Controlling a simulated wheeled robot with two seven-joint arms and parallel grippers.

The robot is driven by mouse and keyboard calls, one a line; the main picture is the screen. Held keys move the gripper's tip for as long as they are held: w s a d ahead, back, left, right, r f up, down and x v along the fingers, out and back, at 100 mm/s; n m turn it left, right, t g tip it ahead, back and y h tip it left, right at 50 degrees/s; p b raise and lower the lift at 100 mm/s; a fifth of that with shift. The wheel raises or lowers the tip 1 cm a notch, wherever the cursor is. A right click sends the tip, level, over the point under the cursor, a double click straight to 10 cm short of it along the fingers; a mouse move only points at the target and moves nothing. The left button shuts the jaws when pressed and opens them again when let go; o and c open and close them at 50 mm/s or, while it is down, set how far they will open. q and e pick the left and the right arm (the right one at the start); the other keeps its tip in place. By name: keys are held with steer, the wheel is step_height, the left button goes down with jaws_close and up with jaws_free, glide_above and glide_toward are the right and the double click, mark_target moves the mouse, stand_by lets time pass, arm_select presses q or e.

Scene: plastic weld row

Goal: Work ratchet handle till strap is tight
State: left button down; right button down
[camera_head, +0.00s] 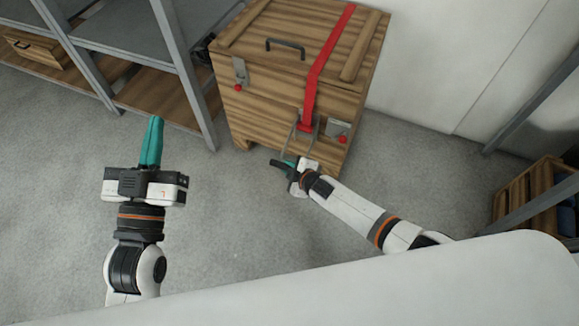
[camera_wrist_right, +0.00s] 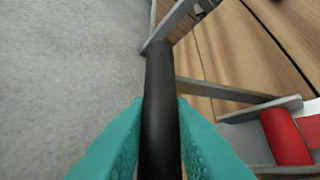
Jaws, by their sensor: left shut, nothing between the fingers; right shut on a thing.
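A red strap (camera_head: 320,65) runs over the lid and down the front of a wooden crate (camera_head: 262,106) to a grey metal ratchet (camera_head: 303,130). The ratchet also shows in the right wrist view (camera_wrist_right: 262,107), with red strap (camera_wrist_right: 285,137) in it. My right gripper (camera_head: 284,164) is shut on the ratchet's black handle (camera_wrist_right: 160,105), at the lower front of the crate. The teal fingers lie on both sides of the handle. The handle sticks out from the crate front. My left gripper (camera_head: 153,140) is shut and empty, above the floor left of the crate.
The crate has a lid handle (camera_head: 285,48) and metal latches with red knobs on its front. A grey shelf rack (camera_head: 176,60) stands close on the left. Another wooden crate (camera_head: 532,200) stands at the right. The grey floor (camera_head: 225,225) between my arms is clear.

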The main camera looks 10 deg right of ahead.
arm_select(q)
steer(key=shift+f, duration=0.15)
arm_select(e)
steer(key=shift+r, duration=0.15)
steer(key=c, duration=1.3)
jaws_free()
steer(key=shift+s+r, duration=0.1)
arm_select(q)
step_height(320, 180, down, 11)
steer(key=s+a+g+y+p, duration=0.3)
steer(key=g+p, duration=0.1)
steer(key=g, duration=0.5)
steer(key=s+a+f+g+y+p, duration=0.1)
steer(key=s+a+f+g+p, duration=0.1)
steer(key=s+f+g, duration=0.4)
steer(key=s+a+g, duration=0.1)
steer(key=s, duration=0.2)
steer(key=shift+s+a+f+n+g+y, duration=0.15)
steer(key=shift+s+f+n+g+y, duration=0.15)
steer(key=shift+s+n+y, duration=0.1)
arm_select(e)
steer(key=v, duration=1.1)
steer(key=shift+s+d+r, duration=0.15)
steer(key=shift+s+d, duration=0.05)
steer(key=shift+s, duration=0.1)
arm_select(q)
steer(key=shift+w, duration=0.1)
